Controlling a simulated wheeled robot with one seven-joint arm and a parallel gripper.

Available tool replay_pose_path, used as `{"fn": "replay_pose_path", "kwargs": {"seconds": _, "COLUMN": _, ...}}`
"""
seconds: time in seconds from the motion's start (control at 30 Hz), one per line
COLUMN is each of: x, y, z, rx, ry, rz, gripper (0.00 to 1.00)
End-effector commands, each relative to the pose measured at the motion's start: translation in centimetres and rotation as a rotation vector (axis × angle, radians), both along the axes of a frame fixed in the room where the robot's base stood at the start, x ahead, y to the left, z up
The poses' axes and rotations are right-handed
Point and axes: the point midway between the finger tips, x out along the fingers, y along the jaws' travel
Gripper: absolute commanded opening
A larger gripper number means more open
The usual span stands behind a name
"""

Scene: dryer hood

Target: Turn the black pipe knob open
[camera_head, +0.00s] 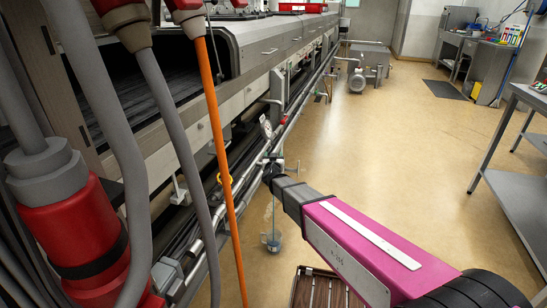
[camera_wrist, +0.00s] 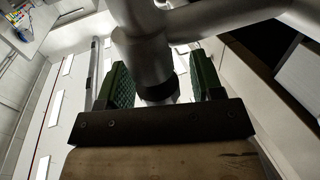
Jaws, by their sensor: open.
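In the wrist view, the two green ribbed fingers of my gripper (camera_wrist: 160,85) stand apart, one on each side of a grey metal pipe fitting (camera_wrist: 143,55). A dark end of this fitting, which looks like the black pipe knob (camera_wrist: 158,96), sits between the fingers. The gripper's dark crossbar partly hides it, and I cannot tell whether either finger touches it. In the head view, my gripper (camera_head: 273,170) is at the pipe run beside the machine, below a round gauge (camera_head: 266,127). The knob cannot be told apart from the dark gripper there.
The long dryer machine (camera_head: 250,50) runs along the left, with pipes (camera_head: 245,178) low on its side. Red plugs (camera_head: 75,225) and cables, one orange (camera_head: 222,150), hang in front. A wooden slatted item (camera_head: 325,290) stands below my arm. The floor to the right is clear up to a metal table (camera_head: 525,195).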

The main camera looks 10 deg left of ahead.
Motion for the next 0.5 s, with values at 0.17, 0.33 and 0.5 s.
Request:
{"fn": "replay_pose_path", "kwargs": {"seconds": 0.17, "x": -2.4, "y": -0.6, "z": 0.1, "rx": 0.000, "ry": 0.001, "rz": 0.000, "gripper": 0.60}}
{"fn": "replay_pose_path", "kwargs": {"seconds": 0.33, "x": -5.5, "y": -1.3, "z": 0.1, "rx": 0.000, "ry": 0.001, "rz": 0.001, "gripper": 0.60}}
{"fn": "replay_pose_path", "kwargs": {"seconds": 0.5, "x": -8.5, "y": -1.8, "z": 0.1, "rx": 0.000, "ry": 0.001, "rz": 0.001, "gripper": 0.60}}
